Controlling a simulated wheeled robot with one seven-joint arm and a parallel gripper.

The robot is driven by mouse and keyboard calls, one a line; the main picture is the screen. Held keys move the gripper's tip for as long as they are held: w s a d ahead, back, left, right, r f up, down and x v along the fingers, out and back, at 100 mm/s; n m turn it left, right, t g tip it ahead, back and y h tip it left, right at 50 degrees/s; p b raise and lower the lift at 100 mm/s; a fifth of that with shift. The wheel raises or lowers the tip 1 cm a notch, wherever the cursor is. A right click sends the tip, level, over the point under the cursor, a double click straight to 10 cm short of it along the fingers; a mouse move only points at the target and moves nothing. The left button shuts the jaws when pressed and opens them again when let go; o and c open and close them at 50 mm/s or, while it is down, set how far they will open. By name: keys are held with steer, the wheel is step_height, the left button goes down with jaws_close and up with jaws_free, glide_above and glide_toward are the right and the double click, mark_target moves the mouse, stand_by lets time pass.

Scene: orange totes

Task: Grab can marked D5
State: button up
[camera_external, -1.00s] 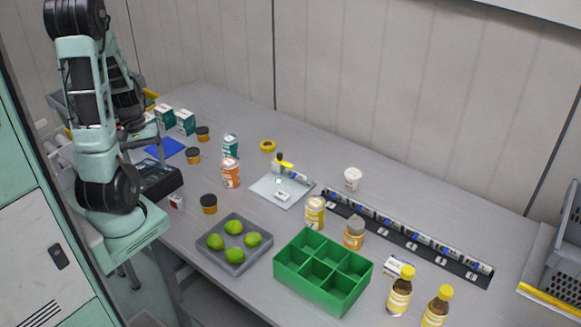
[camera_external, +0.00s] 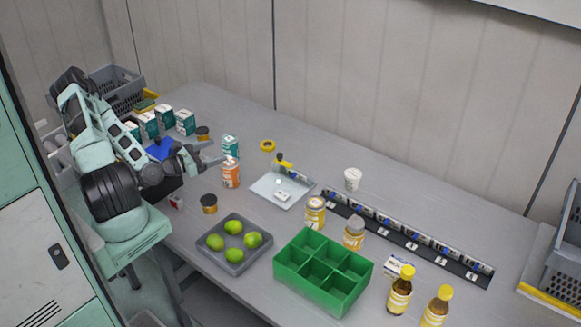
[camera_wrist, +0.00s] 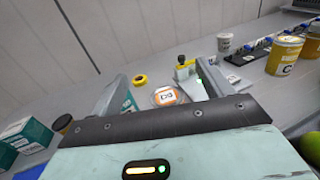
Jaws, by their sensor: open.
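My gripper (camera_external: 207,156) is open and empty, reaching low over the table from the left. Just right of its fingertips stand a teal can (camera_external: 230,147) and, nearer the camera, an orange can (camera_external: 231,175). In the wrist view the orange can's marked top (camera_wrist: 167,96) lies between my fingers (camera_wrist: 160,92), farther out. Its mark looks like a D and a digit, which I cannot read surely. The teal can (camera_wrist: 130,105) is partly hidden behind the left finger. A yellow can (camera_external: 315,213) stands farther right.
A grey tray of green limes (camera_external: 200,245) and a green divided box (camera_external: 325,287) stand at the front. A white board (camera_external: 268,192) lies right of the cans. Teal boxes (camera_external: 165,115) stand behind my arm. A yellow tape roll (camera_external: 267,146) lies farther back.

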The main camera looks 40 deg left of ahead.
mark_target(234, 163)
steer(key=f, duration=0.5)
steer(key=w+f, duration=0.1)
steer(key=f, duration=0.2)
steer(key=shift+p, duration=0.35)
steer(key=p+x, duration=0.1)
steer(key=x, duration=0.5)
steer(key=shift+w+p, duration=0.3)
steer(key=shift+p, duration=0.05)
steer(key=shift+c, duration=0.3)
steer(key=c, duration=1.2)
